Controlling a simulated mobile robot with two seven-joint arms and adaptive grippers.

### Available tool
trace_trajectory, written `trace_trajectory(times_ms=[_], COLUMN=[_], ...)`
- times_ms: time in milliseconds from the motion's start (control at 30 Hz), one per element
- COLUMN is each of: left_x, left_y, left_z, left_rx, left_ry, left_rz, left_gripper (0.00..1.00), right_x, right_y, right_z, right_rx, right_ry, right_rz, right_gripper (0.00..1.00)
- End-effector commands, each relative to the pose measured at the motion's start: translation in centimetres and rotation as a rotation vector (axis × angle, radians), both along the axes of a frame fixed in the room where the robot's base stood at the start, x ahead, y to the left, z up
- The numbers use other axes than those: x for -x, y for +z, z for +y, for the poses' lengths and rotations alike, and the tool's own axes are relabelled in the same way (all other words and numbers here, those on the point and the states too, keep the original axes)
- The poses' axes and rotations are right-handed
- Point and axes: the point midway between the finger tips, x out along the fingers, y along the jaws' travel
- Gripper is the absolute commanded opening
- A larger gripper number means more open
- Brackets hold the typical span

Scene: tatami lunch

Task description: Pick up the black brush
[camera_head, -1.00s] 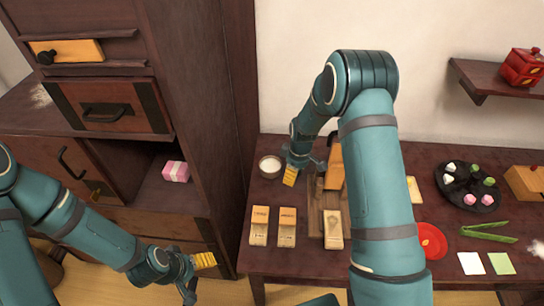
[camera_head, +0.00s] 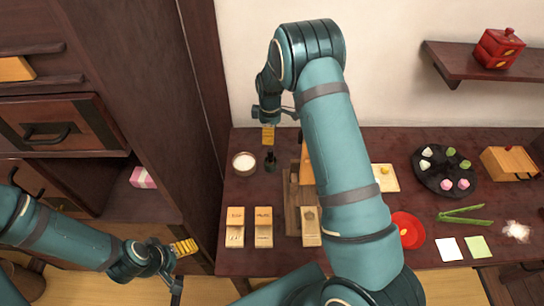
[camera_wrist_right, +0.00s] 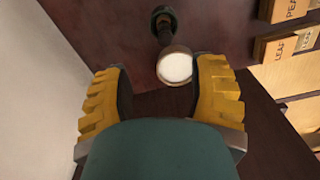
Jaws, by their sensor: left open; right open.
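The black brush (camera_head: 271,161) appears as a small dark upright shape on the table, just right of the white-filled bowl (camera_head: 244,162). In the right wrist view the brush (camera_wrist_right: 163,20) is seen from above, beside the bowl (camera_wrist_right: 175,66). My right gripper (camera_head: 268,135) is open and empty, above and behind the brush in the head view. In the wrist view my right gripper's (camera_wrist_right: 163,68) yellow fingers are spread, with the bowl showing between their tips and the brush beyond them. My left gripper (camera_head: 185,248) is open and empty, left of the table.
A wooden rack (camera_head: 291,196) is partly hidden by my right arm. A black plate (camera_head: 422,182) of sweets and a red plate (camera_head: 408,222) lie to the right. A dark cabinet (camera_head: 150,100) stands left; the wall is behind.

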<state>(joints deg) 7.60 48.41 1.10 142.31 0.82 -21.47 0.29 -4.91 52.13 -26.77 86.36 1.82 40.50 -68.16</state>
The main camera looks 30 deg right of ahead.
Motion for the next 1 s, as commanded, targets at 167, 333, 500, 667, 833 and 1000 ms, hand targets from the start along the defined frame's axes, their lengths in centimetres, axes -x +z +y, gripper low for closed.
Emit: trace_trajectory(times_ms=[167,333,500,667,833,1000], left_x=[0.0,0.0,0.0,0.0,0.0,0.0], left_y=[-0.3,-0.4,-0.4,-0.4,-0.4,-0.4], left_z=[0.0,0.0,0.0,0.0,0.0,0.0], left_rx=[-0.001,-0.001,-0.001,-0.001,-0.001,-0.001], left_ry=[0.001,0.001,0.0,0.0,0.0,0.0], left_rz=[0.001,0.001,0.0,0.0,0.0,0.0], left_gripper=[0.78,0.78,0.78,0.78,0.78,0.78], right_x=[0.2,0.1,0.1,0.4,0.6,0.6], right_y=[-3.7,-6.3,-7.5,-9.0,-11.5,-12.7], right_z=[0.0,0.0,0.0,0.1,0.1,0.1], right_rx=[0.0,0.0,-0.001,0.001,0.001,0.0], right_ry=[0.0,0.0,-0.001,0.0,-0.001,0.0], right_rz=[0.005,0.002,0.001,0.003,0.002,0.001], right_gripper=[0.58,0.58,0.58,0.58,0.58,0.58])
